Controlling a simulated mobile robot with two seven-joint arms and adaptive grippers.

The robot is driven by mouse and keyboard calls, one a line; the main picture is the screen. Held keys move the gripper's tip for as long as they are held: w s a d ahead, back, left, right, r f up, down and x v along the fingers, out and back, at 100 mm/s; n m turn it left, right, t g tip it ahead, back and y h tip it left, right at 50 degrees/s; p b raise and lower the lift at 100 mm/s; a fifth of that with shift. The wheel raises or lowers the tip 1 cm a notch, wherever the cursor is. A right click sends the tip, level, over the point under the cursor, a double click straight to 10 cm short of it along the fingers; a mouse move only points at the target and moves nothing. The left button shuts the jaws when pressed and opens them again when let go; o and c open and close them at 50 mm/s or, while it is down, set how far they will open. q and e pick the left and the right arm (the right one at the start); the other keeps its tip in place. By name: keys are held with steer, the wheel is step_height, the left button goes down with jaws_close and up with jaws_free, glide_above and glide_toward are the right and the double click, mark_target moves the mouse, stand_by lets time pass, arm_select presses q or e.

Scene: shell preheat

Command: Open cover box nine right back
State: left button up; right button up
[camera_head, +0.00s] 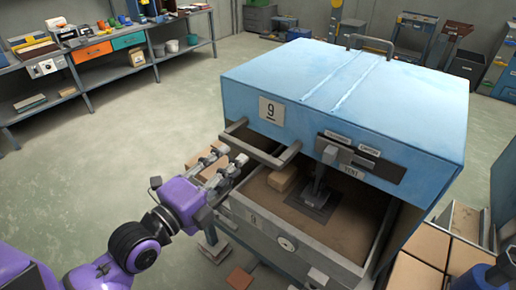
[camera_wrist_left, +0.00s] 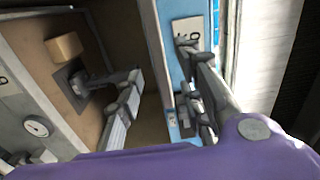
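Box nine is a large blue metal box (camera_head: 400,95) with a "9" plate (camera_head: 271,111) on its front. A grey bar handle (camera_head: 262,146) sticks out from the front left, below the plate. A grey handle (camera_head: 372,42) stands at the back top edge. My left gripper (camera_head: 234,153) is open close to the left end of the front bar. In the left wrist view its two fingers (camera_wrist_left: 160,62) stand apart, with a grey edge and blue panel beyond them. Contact cannot be told.
Below the cover, an open tray (camera_head: 345,230) holds a tan block (camera_head: 284,177) and a grey post. A gauge (camera_head: 287,243) is on its front. A workbench (camera_head: 95,45) is back left. The floor at left is clear.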

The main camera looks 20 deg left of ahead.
mark_target(246, 152)
arm_select(q)
steer(key=p+x, duration=0.1)
steer(key=x, duration=0.5)
steer(key=shift+w+r, duration=0.1)
steer(key=shift+w, duration=0.25)
steer(key=shift+w+d, duration=0.1)
steer(key=shift+w, duration=0.35)
jaws_close()
